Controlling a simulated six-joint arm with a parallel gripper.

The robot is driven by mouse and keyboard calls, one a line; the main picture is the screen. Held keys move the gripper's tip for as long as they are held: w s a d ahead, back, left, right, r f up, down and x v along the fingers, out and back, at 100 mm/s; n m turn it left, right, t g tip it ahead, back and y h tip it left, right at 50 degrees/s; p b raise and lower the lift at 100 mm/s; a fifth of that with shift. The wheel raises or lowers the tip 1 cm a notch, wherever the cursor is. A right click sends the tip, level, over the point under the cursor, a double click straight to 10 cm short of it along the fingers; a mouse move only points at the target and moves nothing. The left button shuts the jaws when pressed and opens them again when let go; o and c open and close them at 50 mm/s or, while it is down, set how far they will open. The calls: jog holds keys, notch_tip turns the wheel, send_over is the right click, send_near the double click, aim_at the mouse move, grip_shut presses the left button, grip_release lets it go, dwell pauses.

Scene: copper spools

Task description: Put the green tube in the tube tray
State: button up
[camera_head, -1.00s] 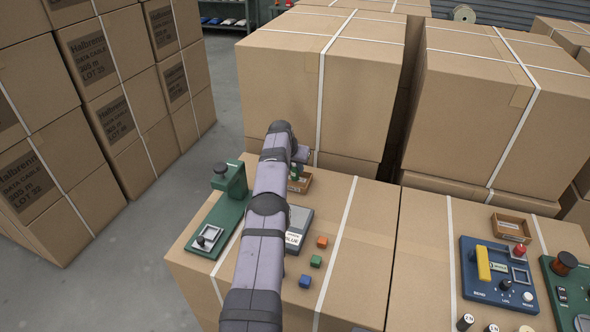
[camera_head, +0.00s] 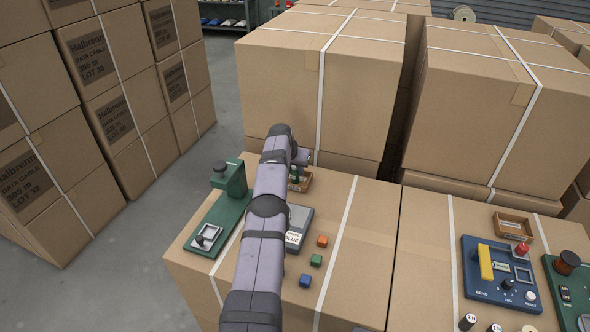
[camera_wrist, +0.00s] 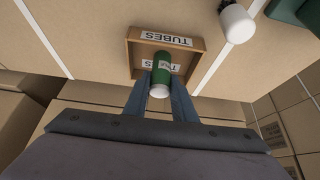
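The green tube (camera_wrist: 161,72) has a pale end and sits between the two fingers of my gripper (camera_wrist: 160,84) in the wrist view. The fingers press against both its sides, so my gripper appears shut on it. The tube tray (camera_wrist: 196,60) is a shallow brown open box with "TUBES" labels, and the tube overlaps its near side. I cannot tell whether the tube touches the tray floor. In the head view the tray (camera_head: 306,183) is partly hidden behind my arm, and the green tube (camera_head: 293,178) shows at its left part.
A green press-like device (camera_head: 225,208) stands left of my arm. A grey labelled box (camera_head: 300,222) and orange (camera_head: 322,241), green (camera_head: 316,260) and blue (camera_head: 305,281) cubes lie to its right. Tall cartons (camera_head: 290,95) rise behind the tray. A blue panel (camera_head: 500,275) is far right.

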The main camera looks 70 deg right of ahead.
jog(key=shift+o, duration=1.4)
jog(key=shift+r, duration=0.1)
jog(key=shift+r+p, duration=0.75)
jog(key=shift+p, duration=0.15)
jog(key=b+v, duration=0.3)
jog(key=v, duration=0.8)
jog(key=shift+a+r, duration=0.25)
